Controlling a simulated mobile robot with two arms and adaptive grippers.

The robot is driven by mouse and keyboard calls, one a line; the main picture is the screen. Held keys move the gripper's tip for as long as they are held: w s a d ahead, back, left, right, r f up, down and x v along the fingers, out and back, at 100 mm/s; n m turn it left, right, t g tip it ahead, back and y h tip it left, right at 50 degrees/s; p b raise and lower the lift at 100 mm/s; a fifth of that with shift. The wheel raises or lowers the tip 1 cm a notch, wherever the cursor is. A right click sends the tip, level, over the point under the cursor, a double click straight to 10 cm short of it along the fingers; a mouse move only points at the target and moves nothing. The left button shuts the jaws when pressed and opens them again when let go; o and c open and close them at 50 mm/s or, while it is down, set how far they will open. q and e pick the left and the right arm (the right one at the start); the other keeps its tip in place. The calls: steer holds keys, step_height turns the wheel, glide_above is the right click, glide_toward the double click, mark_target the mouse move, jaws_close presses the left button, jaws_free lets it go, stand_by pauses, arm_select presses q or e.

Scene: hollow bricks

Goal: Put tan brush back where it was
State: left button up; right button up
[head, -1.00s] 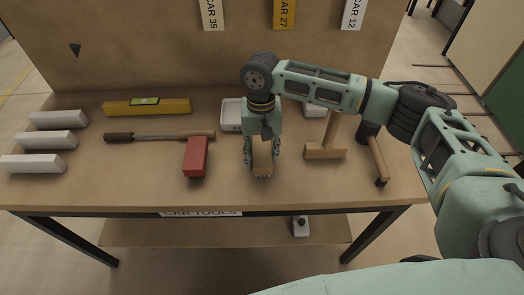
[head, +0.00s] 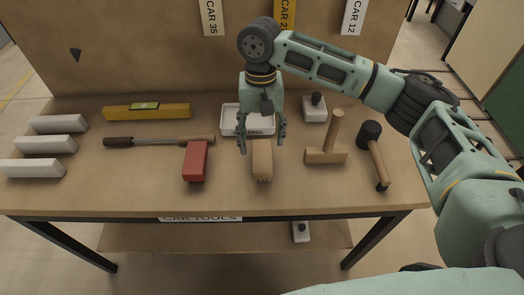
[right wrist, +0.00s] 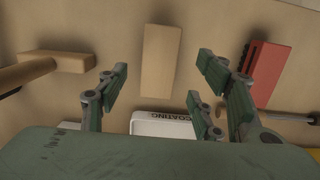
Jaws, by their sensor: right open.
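The tan brush (head: 262,162) lies on the workbench, its bristle end toward the front edge, between the red brush and the wooden mallet. In the right wrist view the tan brush (right wrist: 160,62) lies at upper middle, apart from the fingers. My right gripper (head: 261,147) is open and empty, raised above and just behind the tan brush, with its fingers pointing down. My left gripper is not in view.
The red brush (head: 195,161) lies left of the tan brush. A wooden mallet (head: 326,155) and a black-headed hammer (head: 375,155) are to the right. A white tray (head: 228,127) stands behind. A yellow level (head: 147,112) and white bricks (head: 45,145) are farther left.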

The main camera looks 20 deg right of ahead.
mark_target(261, 153)
steer(key=shift+w+r, duration=0.15)
steer(key=shift+r, duration=1)
steer(key=shift+w+r, duration=0.15)
steer(key=shift+r, duration=1)
